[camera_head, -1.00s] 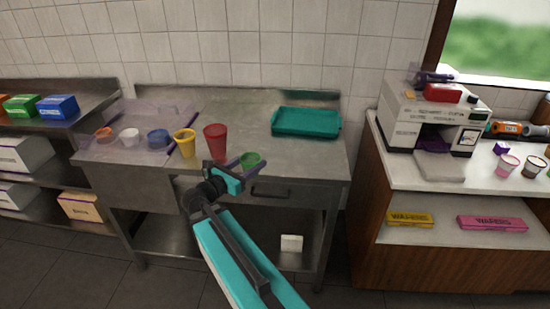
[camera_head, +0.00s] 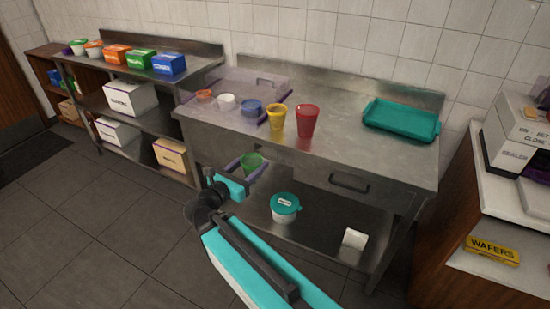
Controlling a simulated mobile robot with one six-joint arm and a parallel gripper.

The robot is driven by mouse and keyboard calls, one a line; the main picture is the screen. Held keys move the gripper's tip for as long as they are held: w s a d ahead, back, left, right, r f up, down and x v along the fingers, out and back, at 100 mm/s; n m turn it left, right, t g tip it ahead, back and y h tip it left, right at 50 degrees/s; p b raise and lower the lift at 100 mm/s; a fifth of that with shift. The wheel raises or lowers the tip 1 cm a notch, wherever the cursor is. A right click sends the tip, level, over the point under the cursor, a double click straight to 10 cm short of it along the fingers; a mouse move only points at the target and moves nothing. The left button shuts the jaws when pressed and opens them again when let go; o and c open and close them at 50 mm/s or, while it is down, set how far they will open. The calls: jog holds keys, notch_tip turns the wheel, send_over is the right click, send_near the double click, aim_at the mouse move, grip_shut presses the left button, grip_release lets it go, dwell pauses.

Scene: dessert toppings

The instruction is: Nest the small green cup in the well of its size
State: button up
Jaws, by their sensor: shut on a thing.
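My gripper (camera_head: 241,167) is shut on the small green cup (camera_head: 251,164) and holds it upright in front of the steel table (camera_head: 365,165), below the level of its top. On the table's left part lies a translucent purplish tray (camera_head: 262,82), which seems to be the piece with the wells. An orange cup (camera_head: 205,96), a white cup (camera_head: 227,101) and a blue cup (camera_head: 251,107) sit at it in a row. A yellow cup (camera_head: 276,118) and a taller red cup (camera_head: 307,120) stand to the right. The wells are too small to make out.
A teal tray (camera_head: 401,121) lies at the table's right rear. Bare steel lies between it and the red cup. A teal-lidded tub (camera_head: 285,206) stands on the lower shelf. A shelf rack with boxes (camera_head: 168,64) stands left, a white counter at right.

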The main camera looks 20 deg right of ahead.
jog(key=a, duration=0.2)
jog(key=a+t, duration=0.1)
jog(key=shift+s+a+f+n+y, duration=0.15)
jog(key=shift+a+n+y, duration=0.15)
jog(key=shift+a, duration=0.1)
